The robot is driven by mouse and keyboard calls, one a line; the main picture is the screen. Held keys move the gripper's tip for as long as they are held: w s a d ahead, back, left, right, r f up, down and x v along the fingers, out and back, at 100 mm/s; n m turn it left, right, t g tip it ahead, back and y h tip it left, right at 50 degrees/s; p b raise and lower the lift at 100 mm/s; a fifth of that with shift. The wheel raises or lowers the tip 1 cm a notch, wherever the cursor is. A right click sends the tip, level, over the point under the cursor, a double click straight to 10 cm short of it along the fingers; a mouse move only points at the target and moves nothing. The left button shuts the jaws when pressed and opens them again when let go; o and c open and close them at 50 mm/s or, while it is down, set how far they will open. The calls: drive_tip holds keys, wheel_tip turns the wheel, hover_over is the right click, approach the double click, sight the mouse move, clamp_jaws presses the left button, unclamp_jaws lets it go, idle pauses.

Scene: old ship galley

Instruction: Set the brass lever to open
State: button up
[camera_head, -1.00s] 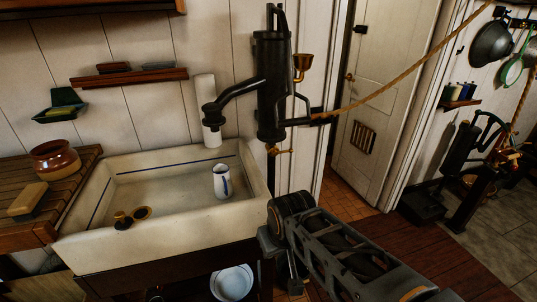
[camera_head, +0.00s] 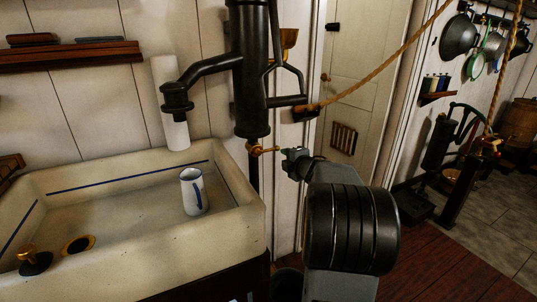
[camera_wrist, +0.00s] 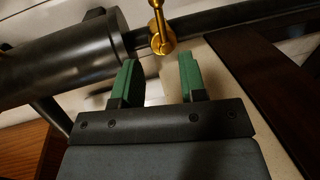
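The brass lever (camera_head: 264,150) sits at the bottom of the black hand pump (camera_head: 250,85), above the sink's right rim, and points right. In the wrist view the brass lever (camera_wrist: 160,32) has a round pivot and an arm running to the top edge. My gripper (camera_wrist: 158,80) is open there, with its two green fingers apart and nothing between them. The lever lies just beyond the fingertips, roughly in line with the gap. In the head view my gripper (camera_head: 296,162) is close to the lever's right end, largely hidden by my wrist. Contact cannot be told.
The white sink (camera_head: 130,243) holds a white-and-blue mug (camera_head: 193,192) and a brass plug (camera_head: 33,260). A rope (camera_head: 370,78) runs from the pump handle (camera_head: 288,101) up to the right. A door (camera_head: 358,75) stands behind. Open floor (camera_head: 455,262) lies to the right.

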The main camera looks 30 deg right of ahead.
sight(272, 150)
drive_tip(key=x, duration=1.2)
drive_tip(key=shift+w+f, duration=0.1)
drive_tip(key=shift+w, duration=0.25)
drive_tip(key=shift+c, duration=0.3)
clamp_jaws()
